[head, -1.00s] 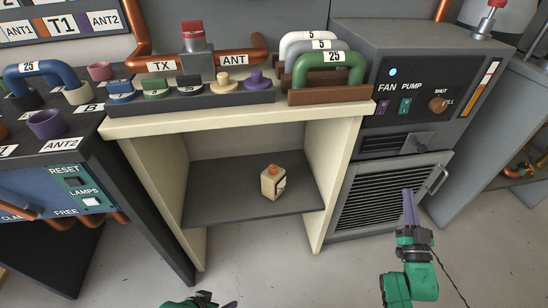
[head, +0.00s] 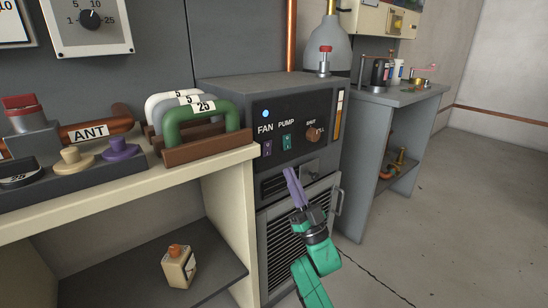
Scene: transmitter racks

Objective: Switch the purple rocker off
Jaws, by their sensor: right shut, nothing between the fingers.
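The purple rocker (head: 267,148) is a small switch under the FAN label on the front of the dark grey cabinet (head: 228,86). It is too small to tell which side is pressed in. A teal rocker (head: 286,142) sits to its right under the PUMP label. My right gripper (head: 291,174) is shut and empty, its purple fingers pointing up in front of the cabinet. Its tips appear below and slightly right of the purple rocker and look apart from it. My left gripper is out of view.
A louvred door with a handle (head: 338,201) is below. A cream bench (head: 225,160) with coloured U-links adjoins on the left. Floor (head: 450,220) on the right is clear.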

